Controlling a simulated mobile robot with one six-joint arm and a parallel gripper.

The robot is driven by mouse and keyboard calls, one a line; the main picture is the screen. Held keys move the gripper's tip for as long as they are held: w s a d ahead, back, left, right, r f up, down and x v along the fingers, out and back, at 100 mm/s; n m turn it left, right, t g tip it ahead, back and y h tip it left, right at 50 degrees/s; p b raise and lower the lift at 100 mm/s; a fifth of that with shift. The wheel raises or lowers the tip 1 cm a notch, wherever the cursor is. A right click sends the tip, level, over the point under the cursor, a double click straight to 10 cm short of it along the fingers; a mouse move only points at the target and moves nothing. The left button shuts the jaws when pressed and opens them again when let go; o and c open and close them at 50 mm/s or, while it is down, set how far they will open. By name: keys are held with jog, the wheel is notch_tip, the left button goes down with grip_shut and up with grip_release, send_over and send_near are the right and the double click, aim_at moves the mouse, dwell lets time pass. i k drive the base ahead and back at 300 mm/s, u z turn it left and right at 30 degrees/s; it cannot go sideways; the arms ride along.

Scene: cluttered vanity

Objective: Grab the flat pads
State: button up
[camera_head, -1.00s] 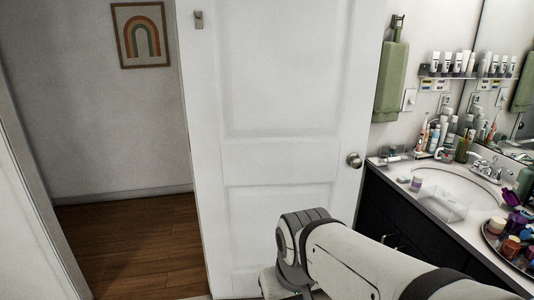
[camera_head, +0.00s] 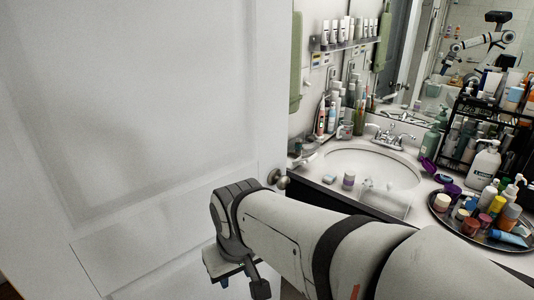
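I cannot pick out the flat pads for certain in the head view. A clear, box-like container (camera_head: 388,203) sits at the front edge of the sink, and its contents are too faint to tell. My gripper (camera_head: 243,284) hangs at the end of my arm, low in the view, in front of the white door and left of the counter. It is apart from everything on the counter. Only part of it shows, and its opening cannot be made out.
The white door (camera_head: 130,120) fills the left. The counter holds a sink (camera_head: 350,165), a small purple-and-white jar (camera_head: 348,181), a round tray (camera_head: 434,206) of bottles and a black rack (camera_head: 455,112). Bottles crowd the back by the mirror. My arm spans the lower middle.

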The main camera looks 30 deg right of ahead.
aim_at(329, 179)
jog(key=z, duration=0.75)
jog(key=i, duration=1)
jog(key=z, duration=0.7)
jog(key=k, duration=0.75)
jog(key=z, duration=0.25)
jog(key=i, duration=0.85)
jog(key=u, duration=0.1)
